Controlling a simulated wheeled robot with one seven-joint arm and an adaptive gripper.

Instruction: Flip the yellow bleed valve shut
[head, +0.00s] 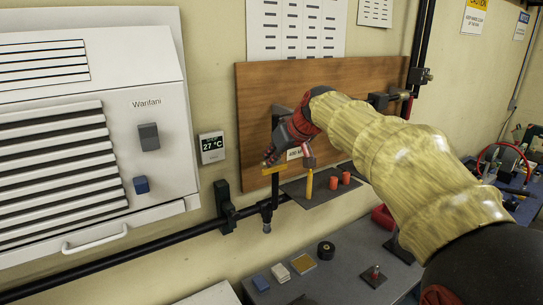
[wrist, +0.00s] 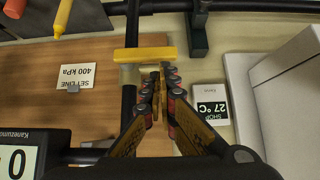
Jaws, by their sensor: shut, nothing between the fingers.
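The yellow bleed valve handle (head: 271,170) is a short bar in front of the wooden board's lower left edge. In the wrist view the yellow handle (wrist: 150,53) lies crosswise over a dark vertical pipe (wrist: 131,92). My gripper (head: 268,157) is just above the handle in the head view. In the wrist view my gripper (wrist: 160,70) has its fingertips together just short of the handle, with nothing between them. I cannot tell whether the fingertips touch the handle. My arm hides part of the board in the head view.
A white cabinet (head: 95,175) and a 27 °C display (head: 212,147) stand left. A black pipe (head: 110,262) runs below. A "SET LINE 400 kPa" label (wrist: 74,76) is near the handle.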

